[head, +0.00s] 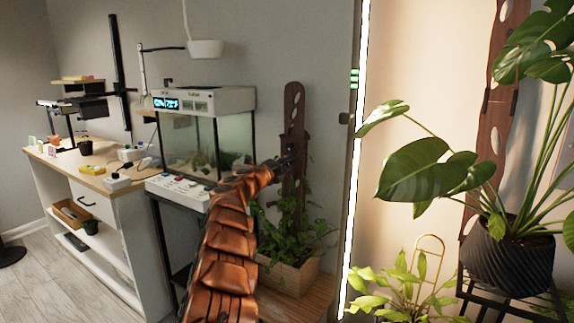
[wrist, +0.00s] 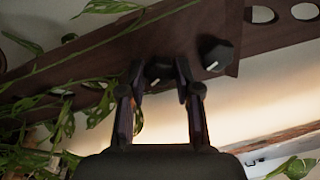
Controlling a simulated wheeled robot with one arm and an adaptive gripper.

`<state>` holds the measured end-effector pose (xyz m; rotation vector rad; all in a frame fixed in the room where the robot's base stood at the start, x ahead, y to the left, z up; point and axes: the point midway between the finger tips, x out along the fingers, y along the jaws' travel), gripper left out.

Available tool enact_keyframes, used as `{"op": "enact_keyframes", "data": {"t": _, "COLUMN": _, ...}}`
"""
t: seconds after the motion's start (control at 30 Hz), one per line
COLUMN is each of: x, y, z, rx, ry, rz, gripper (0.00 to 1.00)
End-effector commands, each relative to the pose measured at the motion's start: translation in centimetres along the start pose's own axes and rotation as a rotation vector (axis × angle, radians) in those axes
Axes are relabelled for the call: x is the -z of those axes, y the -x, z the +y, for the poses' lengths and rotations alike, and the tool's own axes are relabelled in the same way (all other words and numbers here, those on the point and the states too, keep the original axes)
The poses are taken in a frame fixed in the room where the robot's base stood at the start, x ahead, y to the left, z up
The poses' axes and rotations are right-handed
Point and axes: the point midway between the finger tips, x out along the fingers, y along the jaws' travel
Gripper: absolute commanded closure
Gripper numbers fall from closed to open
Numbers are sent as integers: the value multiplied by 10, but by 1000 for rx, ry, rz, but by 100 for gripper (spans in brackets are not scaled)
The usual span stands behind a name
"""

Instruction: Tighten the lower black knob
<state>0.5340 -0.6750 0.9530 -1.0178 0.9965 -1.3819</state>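A dark wooden plank with slots (head: 294,104) stands upright by the wall in the head view. It runs slantwise across the wrist view (wrist: 110,62). Two black knobs with white marks sit on it. The one nearer the leaves, the lower black knob (wrist: 158,72), shows between my fingertips. The upper black knob (wrist: 215,57) is clear of them, to the right. My gripper (wrist: 160,75) is open, with a finger on each side of the lower knob; I see no clear contact. In the head view my gripper (head: 284,162) is at the plank, its fingers hard to make out.
Trailing leaves (wrist: 60,110) cross the plank near my left finger. A wooden planter (head: 288,276) stands at the plank's foot. A fish tank (head: 205,140) is left of my arm, and a lit vertical strip (head: 356,160) and a large potted plant (head: 505,255) are right.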

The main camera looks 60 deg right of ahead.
Motion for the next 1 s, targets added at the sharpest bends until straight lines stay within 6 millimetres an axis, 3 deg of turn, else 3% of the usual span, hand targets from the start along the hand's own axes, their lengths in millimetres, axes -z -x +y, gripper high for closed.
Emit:
{"op": "enact_keyframes", "data": {"t": 0.2, "x": -1, "y": 0, "z": 0, "rx": 0, "ry": 1, "rz": -2, "gripper": 45}}
{"op": "enact_keyframes", "data": {"t": 0.57, "x": -1, "y": 3, "z": 0, "rx": -1, "ry": 0, "rz": -2, "gripper": 45}}
{"op": "enact_keyframes", "data": {"t": 1.0, "x": -1, "y": 36, "z": 1, "rx": -4, "ry": 1, "rz": -1, "gripper": 45}}
